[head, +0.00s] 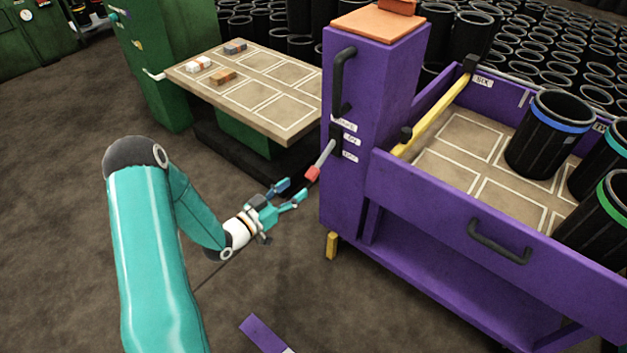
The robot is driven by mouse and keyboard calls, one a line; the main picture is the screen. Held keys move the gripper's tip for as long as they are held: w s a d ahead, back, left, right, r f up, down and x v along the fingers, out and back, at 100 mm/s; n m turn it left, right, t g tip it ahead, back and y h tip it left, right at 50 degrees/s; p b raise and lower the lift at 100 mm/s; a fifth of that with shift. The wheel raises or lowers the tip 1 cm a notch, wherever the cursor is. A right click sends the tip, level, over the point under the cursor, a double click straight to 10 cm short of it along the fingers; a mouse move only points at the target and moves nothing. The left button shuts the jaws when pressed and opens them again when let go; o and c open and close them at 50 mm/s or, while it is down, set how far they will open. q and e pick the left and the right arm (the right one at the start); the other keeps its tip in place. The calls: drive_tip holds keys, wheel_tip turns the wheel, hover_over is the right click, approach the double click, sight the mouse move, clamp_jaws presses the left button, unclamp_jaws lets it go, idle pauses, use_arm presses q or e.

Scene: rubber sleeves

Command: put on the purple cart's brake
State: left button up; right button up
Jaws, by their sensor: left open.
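The purple cart (440,205) stands at the right, with a tall purple post (375,85) at its left end. A grey lever with a red tip (313,173) sticks out from the post's left side, slanting down to the left. Small white labels (350,140) are beside its pivot; their words are too small to read surely. My left gripper (295,190) is open and empty, its fingertips just left of and below the red tip, seemingly apart from it. My right gripper is not in view.
The cart's tray holds several black sleeves (545,145) with coloured bands. A black handle (342,80) is on the post, above the lever. A green-based table (275,80) with small blocks stands behind my gripper. A purple strip (262,333) shows below. Dark floor (60,200) is clear at left.

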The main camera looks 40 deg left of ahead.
sight(310, 177)
use_arm(q)
drive_tip(key=w, duration=0.4)
drive_tip(key=w+d, duration=0.1)
drive_tip(key=w, duration=0.1)
drive_tip(key=shift+w+b, duration=0.3)
drive_tip(key=shift+w, duration=0.1)
